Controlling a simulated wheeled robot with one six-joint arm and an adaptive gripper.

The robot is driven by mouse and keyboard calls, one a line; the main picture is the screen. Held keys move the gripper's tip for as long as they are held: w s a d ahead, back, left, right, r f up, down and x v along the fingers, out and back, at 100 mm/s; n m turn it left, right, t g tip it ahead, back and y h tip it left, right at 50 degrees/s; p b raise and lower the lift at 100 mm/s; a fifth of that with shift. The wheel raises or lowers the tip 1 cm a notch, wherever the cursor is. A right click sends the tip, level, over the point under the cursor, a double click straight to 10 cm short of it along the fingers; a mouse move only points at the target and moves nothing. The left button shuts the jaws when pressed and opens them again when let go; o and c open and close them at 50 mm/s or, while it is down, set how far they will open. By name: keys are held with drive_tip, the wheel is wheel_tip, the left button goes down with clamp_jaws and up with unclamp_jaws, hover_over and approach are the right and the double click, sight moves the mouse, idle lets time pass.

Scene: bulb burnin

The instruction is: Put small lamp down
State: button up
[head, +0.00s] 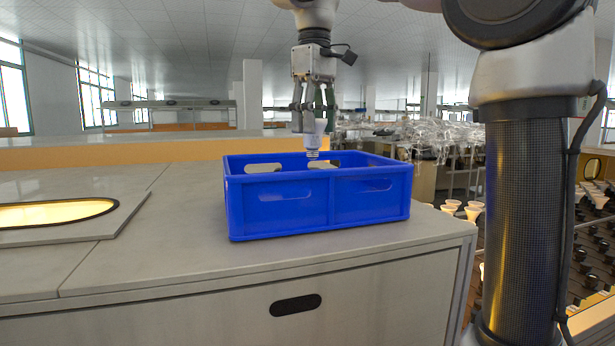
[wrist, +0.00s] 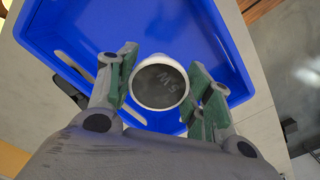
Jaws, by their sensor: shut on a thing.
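The small lamp (head: 312,143) is a white bulb with a metal screw base pointing down. My gripper (head: 313,112) is shut on it and holds it upright over the blue crate (head: 290,217), with the base near rim height. In the wrist view the lamp's round end (wrist: 160,84), with a dark disc and faint lettering, sits between the green finger pads of my gripper (wrist: 160,88). The crate (wrist: 68,25) lies below it, and its visible floor is bare. The front wall hides the crate's floor in the head view.
The crate stands on a grey counter (head: 150,262) near its right front edge. A lit oval opening (head: 50,213) is set in the counter at the left. Several white cone-shaped lamps (head: 473,208) stand at the right beyond the counter. The counter left of the crate is clear.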

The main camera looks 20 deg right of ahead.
sight(314, 148)
wheel_tip(314, 148, down, 8)
drive_tip(key=shift+r, duration=0.1)
idle(0.4)
drive_tip(key=o, duration=1)
wheel_tip(314, 148, up, 12)
